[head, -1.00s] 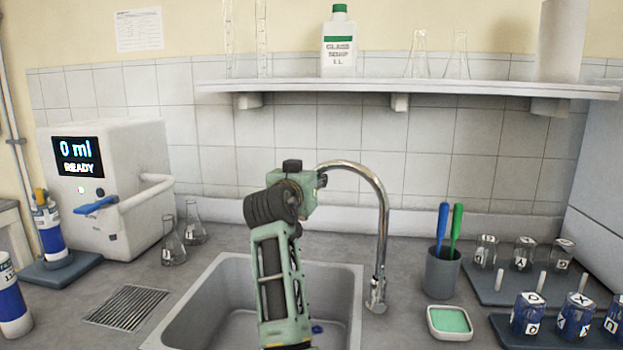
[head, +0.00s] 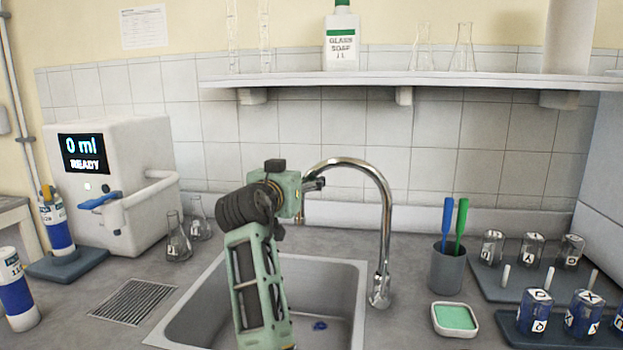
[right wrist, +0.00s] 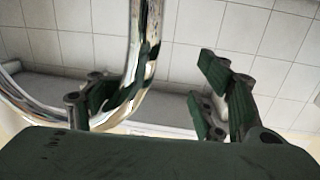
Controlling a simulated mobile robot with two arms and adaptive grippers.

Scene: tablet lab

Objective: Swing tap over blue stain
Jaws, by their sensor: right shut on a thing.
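A small blue stain (head: 320,325) lies on the sink floor, right of my arm. My right gripper (head: 316,185) is at the spout's left part, above the sink, shut on the tap. In the right wrist view the tap (right wrist: 143,45) runs beside the left finger, and the right finger stands apart from it. My left gripper is not in view.
A white dispenser (head: 120,160) and flasks (head: 178,240) stand at left. A cup with brushes (head: 447,268), a green sponge dish (head: 455,319) and racks of jars (head: 535,312) stand at right. A shelf (head: 450,84) runs above the tap.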

